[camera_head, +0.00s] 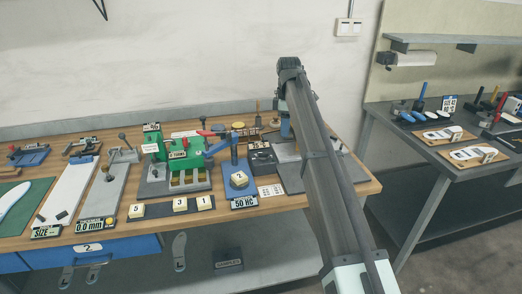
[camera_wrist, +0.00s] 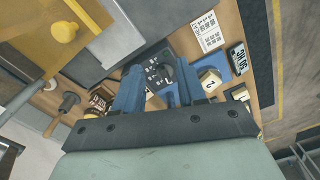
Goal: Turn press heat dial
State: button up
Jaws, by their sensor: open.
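A black control box (camera_head: 262,158) with small white marks stands on the wooden bench, left of a grey plate. In the wrist view the box (camera_wrist: 153,78) lies between my fingers in the picture, and a dark round dial (camera_wrist: 168,73) shows on its face. My gripper (camera_head: 286,130) hangs over the right part of the bench, behind and right of the box in the head view. In the wrist view my gripper (camera_wrist: 157,77) is open, with its two blue fingers apart and nothing held. I cannot tell how far the fingertips are above the dial. The dial's setting is too small to read.
A grey plate (camera_head: 296,180) lies right of the box. A yellow knob (camera_wrist: 63,31) shows in the wrist view. A second table (camera_head: 450,165) stands at right.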

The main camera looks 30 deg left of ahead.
aim_at(263, 155)
jog(key=s+a+r+n, duration=0.3)
jog(key=a, duration=0.5)
notch_tip(263, 155, down, 14)
jog(key=shift+s+f, duration=0.1)
grip_shut()
dwell(0.4)
